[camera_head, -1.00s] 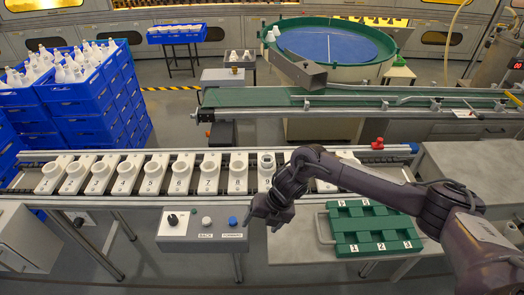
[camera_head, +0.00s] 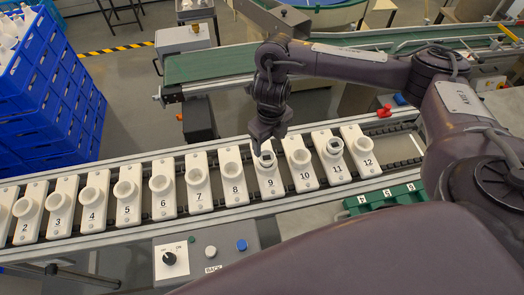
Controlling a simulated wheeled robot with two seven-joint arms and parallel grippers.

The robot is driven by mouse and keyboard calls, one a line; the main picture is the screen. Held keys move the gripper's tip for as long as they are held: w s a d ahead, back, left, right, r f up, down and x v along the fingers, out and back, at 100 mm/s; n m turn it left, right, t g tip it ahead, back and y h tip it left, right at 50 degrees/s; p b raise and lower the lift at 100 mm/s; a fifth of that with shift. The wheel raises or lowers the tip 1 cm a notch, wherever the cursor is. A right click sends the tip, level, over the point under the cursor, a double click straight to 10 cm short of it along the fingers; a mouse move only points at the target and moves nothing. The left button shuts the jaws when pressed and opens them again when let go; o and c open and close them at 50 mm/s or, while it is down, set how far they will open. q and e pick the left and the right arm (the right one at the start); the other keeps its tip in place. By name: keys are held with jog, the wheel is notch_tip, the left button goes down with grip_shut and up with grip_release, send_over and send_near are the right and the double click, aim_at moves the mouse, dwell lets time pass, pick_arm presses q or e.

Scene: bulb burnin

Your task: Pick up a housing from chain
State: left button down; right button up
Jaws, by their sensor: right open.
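The chain (camera_head: 400,148) carries a row of white numbered housings across the middle of the head view. Housing 9 (camera_head: 269,186) has a dark ring or insert in its round socket, and so does housing 11 (camera_head: 339,168). Housing 8 (camera_head: 235,190) and housing 10 (camera_head: 302,177) stand on either side of housing 9. My right gripper (camera_head: 264,148) points down directly over the socket of housing 9, with its open fingertips at or just above the rim. I cannot tell whether they touch it. My left gripper is not in view.
A control box (camera_head: 205,256) with a knob and buttons is at the front. A green tray (camera_head: 400,196) is partly hidden behind my arm. A green belt conveyor (camera_head: 210,64) runs behind the chain. Blue crates (camera_head: 50,100) are stacked at the left.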

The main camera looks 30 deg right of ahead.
aim_at(267, 153)
jog(key=f, duration=0.6)
jog(key=shift+w+a+f, duration=0.1)
jog(key=shift+w+a, duration=0.05)
jog(key=shift+a, duration=0.2)
jog(key=shift+f, duration=0.3)
jog(key=shift+c, duration=1.3)
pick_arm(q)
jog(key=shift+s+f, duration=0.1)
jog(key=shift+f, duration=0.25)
pick_arm(e)
jog(key=c, duration=0.8)
